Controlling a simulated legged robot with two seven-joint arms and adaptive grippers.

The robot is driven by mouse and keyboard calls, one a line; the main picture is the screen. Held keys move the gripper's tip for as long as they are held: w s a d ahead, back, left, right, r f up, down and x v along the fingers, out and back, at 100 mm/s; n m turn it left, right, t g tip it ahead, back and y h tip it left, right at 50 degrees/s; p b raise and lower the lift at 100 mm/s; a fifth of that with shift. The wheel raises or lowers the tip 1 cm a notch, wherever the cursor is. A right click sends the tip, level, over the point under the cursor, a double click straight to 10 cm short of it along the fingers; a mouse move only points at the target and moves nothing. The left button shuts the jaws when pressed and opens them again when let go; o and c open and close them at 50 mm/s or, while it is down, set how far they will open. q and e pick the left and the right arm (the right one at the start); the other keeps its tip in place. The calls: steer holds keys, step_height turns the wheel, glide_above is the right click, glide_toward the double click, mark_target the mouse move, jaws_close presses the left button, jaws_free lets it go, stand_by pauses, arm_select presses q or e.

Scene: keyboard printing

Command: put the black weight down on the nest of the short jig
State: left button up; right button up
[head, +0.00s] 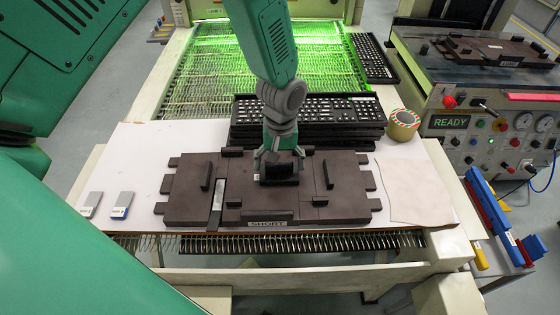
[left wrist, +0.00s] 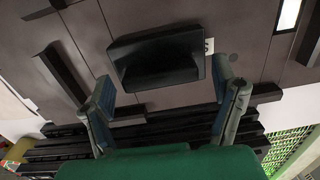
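The black weight (head: 280,174) sits on the brown jig (head: 346,184), near its middle. A plate on the jig's front edge (head: 266,223) carries lettering too small to read surely. My left gripper (head: 279,160) is just above the weight, its fingers spread on either side. In the left wrist view the weight (left wrist: 158,65) lies between the open fingertips of my left gripper (left wrist: 163,76), with gaps beside it. A white label (left wrist: 209,45) is partly hidden by the weight. The surface under the weight is hidden. My right gripper is not in view.
Stacked black keyboard frames (head: 330,108) stand behind the jig, with a tape roll (head: 403,124) at their right. A pale cloth (head: 415,187) lies right of the jig. Another brown jig (head: 490,50) is on the machine at right.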

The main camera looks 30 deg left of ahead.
mark_target(281, 162)
arm_select(q)
step_height(281, 162, up, 12)
steer(key=shift+w, duration=0.25)
stand_by(0.4)
steer(key=shift+d, duration=0.1)
stand_by(0.4)
